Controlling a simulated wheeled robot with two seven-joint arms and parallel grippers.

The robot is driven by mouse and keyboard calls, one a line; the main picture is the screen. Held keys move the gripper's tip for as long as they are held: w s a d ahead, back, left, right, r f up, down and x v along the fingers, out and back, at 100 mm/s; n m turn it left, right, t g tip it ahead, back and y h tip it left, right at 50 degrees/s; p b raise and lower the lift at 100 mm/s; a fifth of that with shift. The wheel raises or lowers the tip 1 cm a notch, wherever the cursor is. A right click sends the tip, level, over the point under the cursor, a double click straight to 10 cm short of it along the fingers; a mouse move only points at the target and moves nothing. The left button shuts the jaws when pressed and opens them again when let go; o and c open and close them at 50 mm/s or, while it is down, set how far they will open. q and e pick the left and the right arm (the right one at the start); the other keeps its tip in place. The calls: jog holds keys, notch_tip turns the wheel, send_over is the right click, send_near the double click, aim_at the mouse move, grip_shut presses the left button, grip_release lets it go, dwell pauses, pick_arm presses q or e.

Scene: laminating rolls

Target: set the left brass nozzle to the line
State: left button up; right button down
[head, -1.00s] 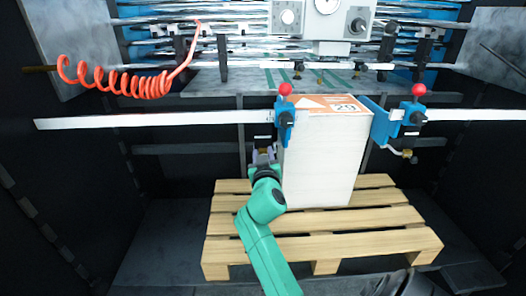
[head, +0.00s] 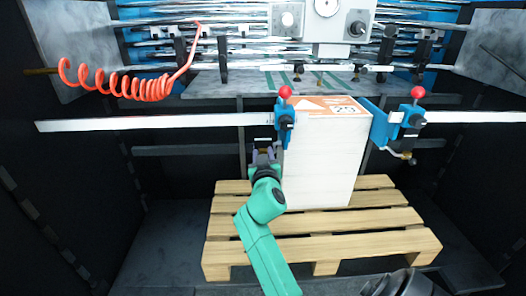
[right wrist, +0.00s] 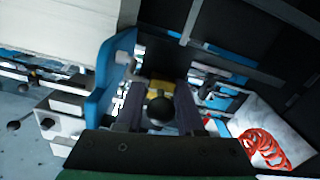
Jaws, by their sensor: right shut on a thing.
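My right gripper (head: 264,156), on the green arm, is at the lower left side of the left blue bracket (head: 286,124), close to the paper stack. In the right wrist view, the left brass nozzle (right wrist: 160,88) shows as a yellow part just beyond a dark round knob (right wrist: 160,110) between my fingers. My right gripper is shut on the nozzle's end. In the head view the gripper hides most of that nozzle. I cannot make out the line. The right brass nozzle (head: 407,156) hangs under the right blue bracket (head: 394,122).
The white paper stack (head: 318,165) stands on a wooden pallet (head: 330,243), right beside the gripper. A white rail (head: 150,121) runs to the left bracket. Red knobs (head: 285,92) top the brackets. An orange coiled hose (head: 130,84) hangs at upper left.

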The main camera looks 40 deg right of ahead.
notch_tip(320, 180, up, 4)
jog(key=shift+r+p, duration=0.15)
jog(key=shift+p, duration=0.95)
jog(key=c, duration=0.7)
grip_release()
jog(key=shift+f, duration=0.2)
pick_arm(q)
notch_tip(320, 180, up, 3)
jog(key=shift+w+f, duration=0.1)
pick_arm(e)
jog(key=shift+o, duration=0.2)
jog(key=shift+w+d+f, duration=0.1)
jog(key=shift+w+d, duration=0.05)
pick_arm(q)
jog(key=shift+a, duration=0.1)
